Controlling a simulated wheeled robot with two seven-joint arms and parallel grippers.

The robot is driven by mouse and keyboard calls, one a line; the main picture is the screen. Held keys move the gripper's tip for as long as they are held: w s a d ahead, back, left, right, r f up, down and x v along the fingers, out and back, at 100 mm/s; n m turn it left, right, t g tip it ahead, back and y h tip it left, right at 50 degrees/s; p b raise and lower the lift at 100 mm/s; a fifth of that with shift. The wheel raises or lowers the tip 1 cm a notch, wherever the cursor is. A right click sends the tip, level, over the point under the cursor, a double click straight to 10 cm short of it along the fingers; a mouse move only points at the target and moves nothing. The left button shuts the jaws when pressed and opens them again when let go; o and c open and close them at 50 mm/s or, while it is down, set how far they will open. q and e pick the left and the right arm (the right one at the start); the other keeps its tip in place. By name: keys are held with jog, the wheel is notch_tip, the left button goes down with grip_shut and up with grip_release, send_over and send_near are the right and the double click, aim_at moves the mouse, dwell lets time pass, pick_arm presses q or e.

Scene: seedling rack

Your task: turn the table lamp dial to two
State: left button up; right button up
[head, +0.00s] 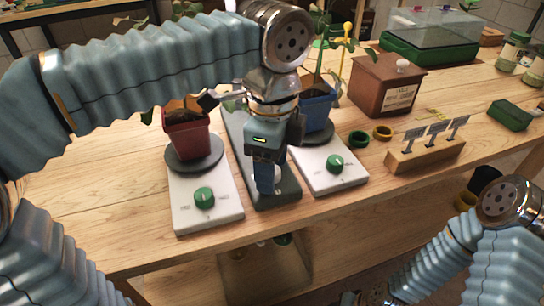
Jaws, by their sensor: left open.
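A dark grey base (284,188) lies on the bench between two white bases. A pale round knob (276,178) shows on its front part, partly hidden by my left gripper. My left gripper (268,178) points down over this knob, with one blue finger in front of it. The gripper is open; whether it touches the knob I cannot tell. The knob's marks and setting are hidden. The left white base has a green dial (204,198), and the right white base has another green dial (334,163). My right gripper (352,298) barely shows at the bottom edge.
A red pot (187,138) and a blue pot (317,106) with plants stand on the white bases. A wooden box (388,84), small rings (359,139) and a wooden block with labels (425,154) lie to the right. Bare bench lies at the left.

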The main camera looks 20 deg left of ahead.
pick_arm(q)
notch_tip(320, 180, up, 12)
dwell(0.4)
